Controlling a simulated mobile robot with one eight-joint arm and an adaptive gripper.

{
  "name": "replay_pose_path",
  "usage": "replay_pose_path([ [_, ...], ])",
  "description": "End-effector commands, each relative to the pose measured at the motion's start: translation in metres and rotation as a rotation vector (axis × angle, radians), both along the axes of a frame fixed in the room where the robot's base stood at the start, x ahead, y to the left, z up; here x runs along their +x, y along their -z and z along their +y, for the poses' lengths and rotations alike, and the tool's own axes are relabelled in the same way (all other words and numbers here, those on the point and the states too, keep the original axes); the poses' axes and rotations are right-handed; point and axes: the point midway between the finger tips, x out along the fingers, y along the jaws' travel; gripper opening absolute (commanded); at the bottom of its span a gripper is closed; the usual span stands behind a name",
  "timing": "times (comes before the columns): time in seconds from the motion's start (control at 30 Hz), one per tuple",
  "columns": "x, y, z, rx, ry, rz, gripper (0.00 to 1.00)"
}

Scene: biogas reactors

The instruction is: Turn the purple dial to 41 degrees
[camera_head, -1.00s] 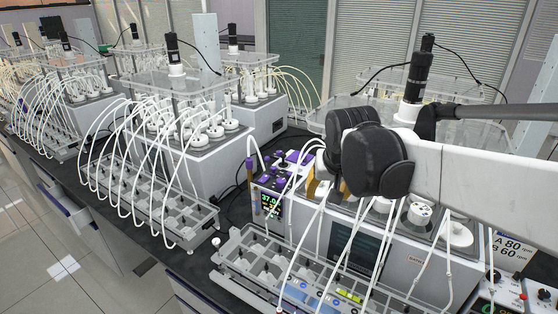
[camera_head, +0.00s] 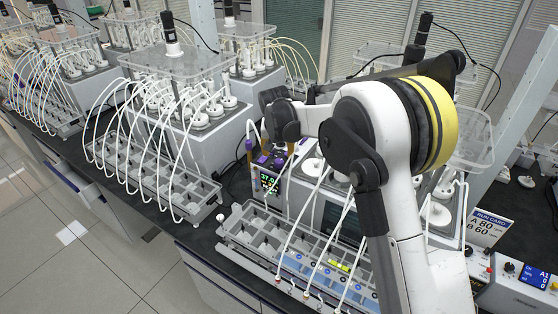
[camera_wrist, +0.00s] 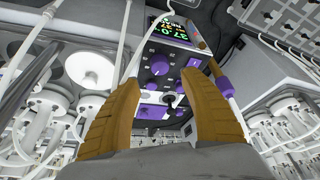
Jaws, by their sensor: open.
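A control box (camera_wrist: 165,75) with a lit display (camera_wrist: 170,32) reading about 37 stands between my gripper's fingers in the wrist view. Its panel carries several dark knobs and purple patches, one a flat purple strip (camera_wrist: 150,112). A small purple part (camera_wrist: 193,62) sits by the right finger, and a purple cylinder (camera_wrist: 223,87) is just right of that finger. I cannot tell which purple part is the dial, nor its angle. My gripper (camera_wrist: 172,80) is open and empty, its ribbed brown fingers on both sides of the panel. In the head view the box (camera_head: 268,180) is partly hidden.
White tubes and jars (camera_wrist: 85,70) crowd the left of the wrist view. In the head view, a grey rack (camera_head: 262,232) with tubes stands in front of the box, and another reactor (camera_head: 190,130) stands left. A run card (camera_head: 490,228) stands at the right.

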Motion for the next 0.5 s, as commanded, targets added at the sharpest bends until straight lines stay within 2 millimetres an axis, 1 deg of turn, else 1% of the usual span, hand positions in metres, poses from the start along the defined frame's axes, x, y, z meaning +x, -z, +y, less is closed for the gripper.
replay_pose_path([
  [0.03,0.005,0.011,0.0,0.0,0.0,0.0,0.52],
  [0.1,0.01,0.024,-0.001,0.0,0.0,0.0,0.52],
  [0.23,0.019,0.046,-0.002,0.0,0.0,0.0,0.52],
  [0.4,0.026,0.063,-0.003,0.001,0.0,0.0,0.52],
  [0.5,0.028,0.068,-0.004,0.001,0.0,0.0,0.52],
])
